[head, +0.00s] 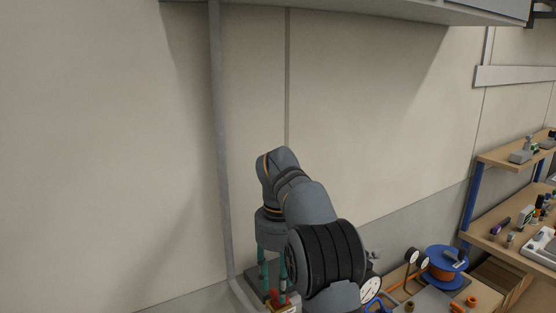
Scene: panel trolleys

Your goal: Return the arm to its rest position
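My arm rises from the bottom centre of the head view, bends over at the wrist and points down. My gripper (272,278) hangs below the wrist, low in the view, with two teal fingers some way apart. A small red thing (274,298) shows at or just behind the fingertips. I cannot tell whether the fingers touch it or hold it. The fingertips are small and partly hidden by the dark arm joint in front.
A grey vertical pipe (219,140) runs down the pale wall left of my arm. To the right are a gauge (371,289), a blue reel (446,265) and wooden shelves (490,225) with small items. A grey cabinet (440,10) overhangs the top. Open air lies left.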

